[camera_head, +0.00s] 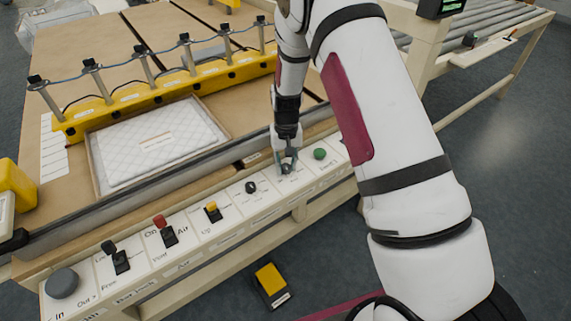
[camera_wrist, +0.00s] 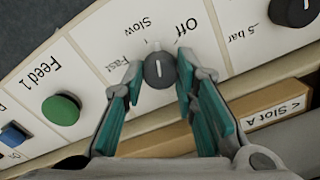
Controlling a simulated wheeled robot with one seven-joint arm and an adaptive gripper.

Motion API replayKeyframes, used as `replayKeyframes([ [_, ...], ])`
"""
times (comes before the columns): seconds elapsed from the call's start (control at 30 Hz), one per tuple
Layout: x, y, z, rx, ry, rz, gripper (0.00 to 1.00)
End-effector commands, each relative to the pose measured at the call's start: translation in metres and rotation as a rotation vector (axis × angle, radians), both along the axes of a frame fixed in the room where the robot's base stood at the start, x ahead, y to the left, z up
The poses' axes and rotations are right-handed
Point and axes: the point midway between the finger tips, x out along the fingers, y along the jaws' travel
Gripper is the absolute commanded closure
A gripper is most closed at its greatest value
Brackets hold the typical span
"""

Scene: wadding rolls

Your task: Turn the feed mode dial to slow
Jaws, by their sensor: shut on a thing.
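The feed mode dial (camera_wrist: 158,72) is a dark grey knob with a white line, on a white panel marked Fast, Slow and Off. In the wrist view its line points up the picture, roughly between the Slow and Off labels. My gripper (camera_wrist: 159,67) has its teal-padded fingers on either side of the dial and is shut on it. In the camera_head view my gripper (camera_head: 287,162) is down at the front control panel, beside the green button. It mostly hides the dial there.
The green Feed 1 button (camera_wrist: 61,109) and a blue switch (camera_wrist: 14,135) are on one side of the dial, a black knob (camera_wrist: 296,10) on the other. Further left along the panel are a yellow switch (camera_head: 213,211), a red switch (camera_head: 164,229) and a grey knob (camera_head: 62,284).

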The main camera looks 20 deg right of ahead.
Motion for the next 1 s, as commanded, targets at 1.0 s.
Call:
replayKeyframes([
  [1.0,0.0000,0.0011,0.0000,0.001,0.000,0.372,1.00],
])
